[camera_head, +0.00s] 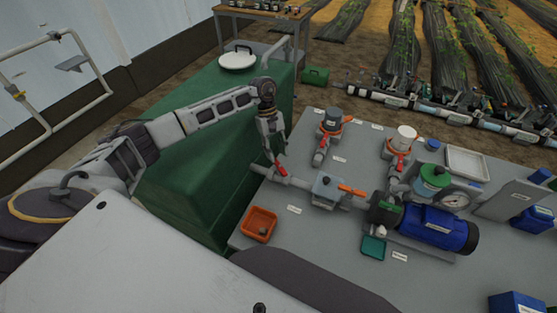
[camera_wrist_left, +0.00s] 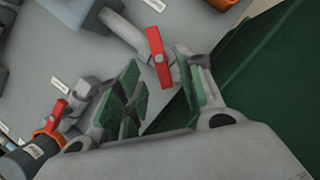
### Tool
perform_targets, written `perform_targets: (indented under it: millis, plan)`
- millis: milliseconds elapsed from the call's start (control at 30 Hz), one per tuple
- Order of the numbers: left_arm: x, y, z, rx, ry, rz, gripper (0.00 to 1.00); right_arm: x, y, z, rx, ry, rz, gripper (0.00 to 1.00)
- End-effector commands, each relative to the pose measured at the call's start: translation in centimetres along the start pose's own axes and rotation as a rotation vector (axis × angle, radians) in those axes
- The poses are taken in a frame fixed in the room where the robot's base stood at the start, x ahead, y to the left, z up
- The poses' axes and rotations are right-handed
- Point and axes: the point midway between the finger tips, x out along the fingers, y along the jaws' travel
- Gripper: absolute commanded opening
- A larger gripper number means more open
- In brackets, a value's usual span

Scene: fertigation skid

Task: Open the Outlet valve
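A valve with a red lever handle (camera_head: 279,168) sits on the grey pipe next to the green tank. I cannot read its label, so I cannot tell by name whether it is the Outlet valve. My left gripper (camera_head: 272,143) is just above this handle, fingers pointing down. In the left wrist view the gripper (camera_wrist_left: 159,76) is open, its green pads apart. The red handle (camera_wrist_left: 158,58) shows in the gap near the fingertips, closer to the right finger; contact cannot be made out. My right gripper is not in view.
A green tank (camera_head: 190,150) stands left of the grey skid table (camera_head: 330,240). An orange tray (camera_head: 259,224), an orange-handled valve (camera_head: 352,190), other red-handled valves (camera_head: 320,156) and a blue pump motor (camera_head: 438,228) are on the table. Some table surface in front is clear.

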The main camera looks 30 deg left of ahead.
Motion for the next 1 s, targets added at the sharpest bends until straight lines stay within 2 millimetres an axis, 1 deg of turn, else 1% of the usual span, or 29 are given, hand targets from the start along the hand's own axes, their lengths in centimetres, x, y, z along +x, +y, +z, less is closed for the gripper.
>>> perform_targets:
  millis: [33,200,400,533,800,1000]
  plan:
    - [0.7,-0.1,0.1,0.0,-0.003,-0.003,0.38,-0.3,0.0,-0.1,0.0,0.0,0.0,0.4]
    - [2.7,-0.1,0.1,-0.001,-0.002,-0.003,0.38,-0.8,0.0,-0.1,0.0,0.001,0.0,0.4]
    - [4.2,0.0,0.1,-0.001,-0.002,-0.001,0.38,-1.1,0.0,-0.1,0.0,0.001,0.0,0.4]
    - [4.5,0.0,0.1,0.0,-0.001,-0.001,0.38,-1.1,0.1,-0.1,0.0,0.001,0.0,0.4]
    - [4.6,0.0,0.0,0.0,-0.001,-0.001,0.38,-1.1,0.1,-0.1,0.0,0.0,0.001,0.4]
    - [4.5,0.0,0.0,0.0,-0.001,-0.001,0.12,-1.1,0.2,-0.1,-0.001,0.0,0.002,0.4]
